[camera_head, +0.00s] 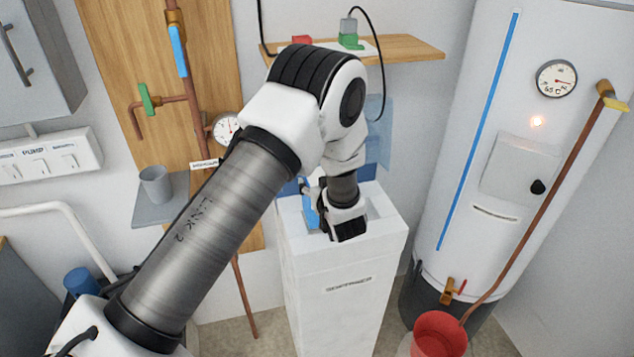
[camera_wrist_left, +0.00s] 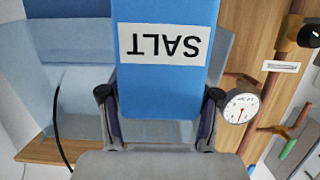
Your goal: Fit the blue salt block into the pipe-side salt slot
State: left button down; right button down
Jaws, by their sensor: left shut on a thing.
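The blue salt block (camera_wrist_left: 165,85) fills the middle of the left wrist view, its white SALT label upside down. My left gripper (camera_wrist_left: 160,115) is shut on it, one finger on each side. In the head view, my left gripper (camera_head: 325,212) is over the open top of the white softener cabinet (camera_head: 345,270). A narrow part of the blue block (camera_head: 311,207) shows at its left side. My wrist and gripper hide most of the opening. I cannot tell the pipe-side salt slot apart, nor whether the block touches it. My right gripper is not in view.
A translucent blue lid (camera_head: 380,143) stands raised behind the cabinet. A wooden shelf (camera_head: 410,47) is above it. The white tank (camera_head: 505,110) stands to the right, pipes and a gauge (camera_head: 226,127) to the left. A red bucket (camera_head: 438,335) is at the front right.

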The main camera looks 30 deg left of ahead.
aim_at(313, 220)
pick_arm(q)
jog(key=shift+f+b, duration=3.5)
jog(key=shift+f, duration=1.35)
jog(key=shift+c, duration=0.9)
grip_release()
jog(key=shift+s+f, duration=0.1)
jog(key=v, duration=0.8)
jog(key=shift+a, duration=0.2)
jog(key=shift+w, duration=0.2)
